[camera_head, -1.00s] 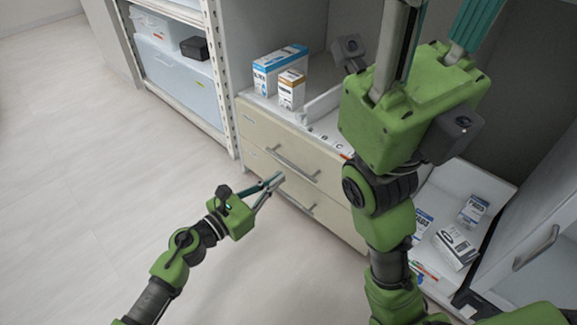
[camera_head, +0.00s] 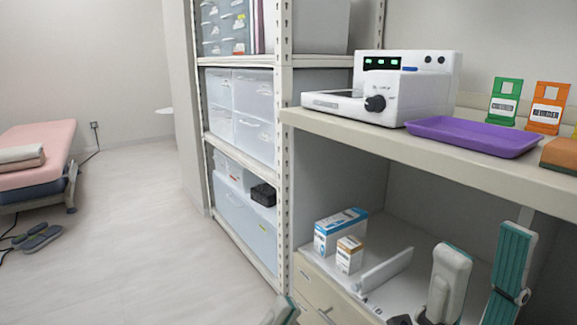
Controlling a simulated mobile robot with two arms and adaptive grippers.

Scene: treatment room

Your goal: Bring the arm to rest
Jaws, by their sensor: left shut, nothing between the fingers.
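My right gripper (camera_head: 482,262) stands at the lower right of the head view with its fingers pointing up. Its two grey and teal fingers are wide apart, with nothing seen between them. It is in front of the shelf space under the counter. Of my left gripper (camera_head: 283,312), only the fingertips show at the bottom edge, in front of the drawer unit (camera_head: 318,296). It is shut and appears empty. Both arms are otherwise below the picture.
A counter (camera_head: 440,165) above the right gripper carries a white device (camera_head: 400,85), a purple tray (camera_head: 473,136) and green (camera_head: 505,100) and orange (camera_head: 547,107) stands. Two boxes (camera_head: 340,232) stand on the drawer unit. A shelf rack (camera_head: 284,150) is centre-left. Open floor (camera_head: 120,220) lies left, before a pink bed (camera_head: 38,165).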

